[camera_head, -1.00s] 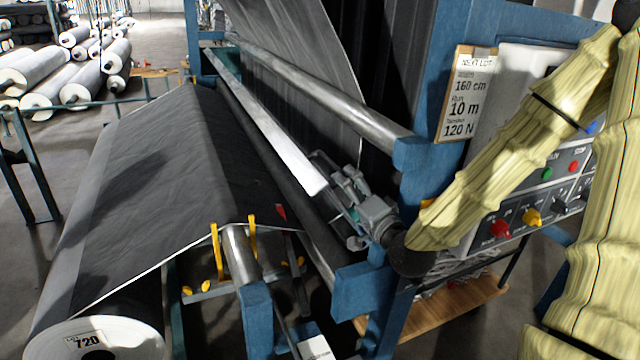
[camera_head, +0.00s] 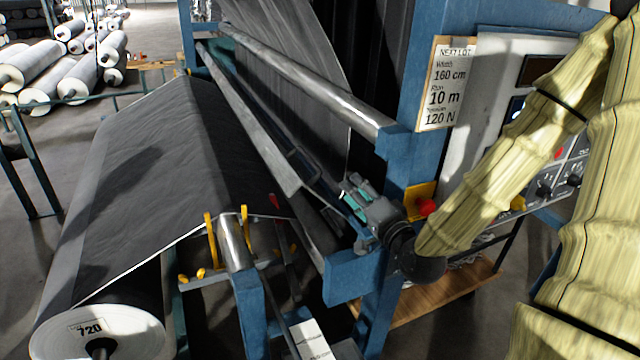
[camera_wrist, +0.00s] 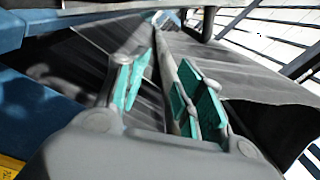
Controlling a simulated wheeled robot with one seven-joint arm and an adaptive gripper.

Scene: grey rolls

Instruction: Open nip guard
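The nip guard (camera_head: 262,150) is a long grey metal strip along the rollers of the blue frame, tilted, its near end close to my gripper. My gripper (camera_head: 350,195) is at that near end in the head view, beside the frame's right post. In the wrist view my gripper (camera_wrist: 163,95) has its teal-padded fingers apart. A long thin grey edge or bar (camera_wrist: 168,75), likely the guard, runs away between them, nearer the right finger. I cannot tell whether either pad touches it.
A shiny roller (camera_head: 300,75) runs above the guard. Dark fabric (camera_head: 140,150) slopes down to a large roll (camera_head: 100,330). A red button on a yellow box (camera_head: 424,207) sits close to my wrist. A NEXT LOT sign (camera_head: 443,85) hangs on the post.

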